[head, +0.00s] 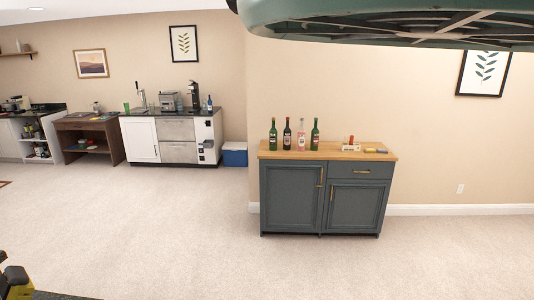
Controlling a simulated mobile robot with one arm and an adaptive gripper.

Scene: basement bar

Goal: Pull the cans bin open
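No bin marked for cans can be made out. A dark blue-grey cabinet (292,197) with a wooden top stands against the wall right of centre. It has a tall left front panel with a brass handle, and a drawer (361,171) above a smaller door (354,206) on the right. All of its fronts look shut. Which front, if any, is the cans bin I cannot tell. My gripper is not in view; black and yellow parts of my body show at the bottom left corner.
Several bottles (301,136) and small items stand on the cabinet top. A white counter unit (139,140), a blue cooler (235,155) and a brown wooden table (90,126) stand at the back left. A green object (300,12) hangs across the top. The carpet (180,220) ahead is clear.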

